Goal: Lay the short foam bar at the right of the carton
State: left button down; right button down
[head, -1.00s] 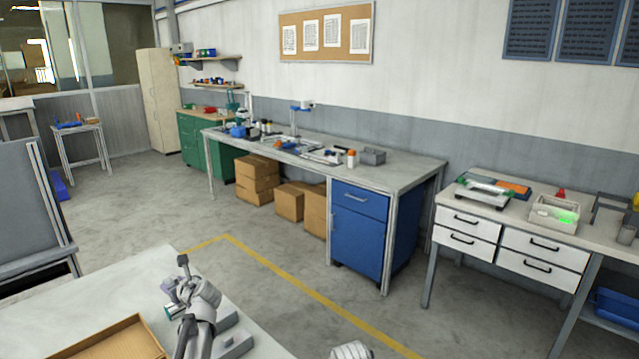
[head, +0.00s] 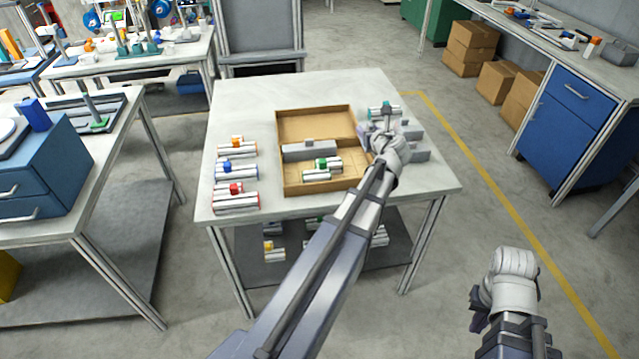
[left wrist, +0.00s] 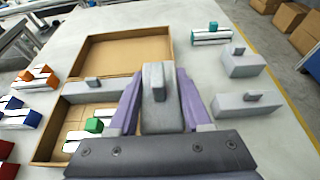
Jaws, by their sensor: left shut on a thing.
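The open cardboard carton (head: 374,172) stands on the pale table. A grey foam bar (head: 309,151) lies across its middle, left of my left gripper. My left gripper (left wrist: 157,100) is shut on a grey foam bar with a raised knob (left wrist: 157,82), seen end-on near the carton's right edge. Its length and height above the table are unclear. In the head view my left gripper (head: 386,132) mostly hides this bar. Two more grey foam bars, a farther one (left wrist: 243,63) and a nearer one (left wrist: 247,105), lie right of the carton. My right gripper (head: 478,303) hangs off the table, jaws unclear.
Silver rolls with a green block (head: 322,168) lie in the carton's front. Rolls with orange, blue and red blocks (head: 235,172) line the table's left. A teal-block roll (left wrist: 211,35) lies at the back right. The table's back strip (head: 270,88) is clear.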

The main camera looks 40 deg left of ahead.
pick_arm(q)
jog(key=shift+s, duration=0.15)
jog(key=shift+f+b, duration=0.3)
jog(key=shift+f, duration=0.2)
jog(key=b, duration=0.6)
send_over(363, 172)
notch_tip(363, 172, down, 6)
jog(key=shift+a+r, duration=0.1)
jog(key=shift+r, duration=0.15)
jog(key=shift+f, duration=0.1)
notch_tip(363, 172, down, 4)
jog(key=b, duration=0.3)
jog(key=shift+r, duration=0.25)
jog(key=shift+f+b, duration=0.55)
jog(key=shift+b, duration=0.2)
jog(key=shift+f, duration=0.1)
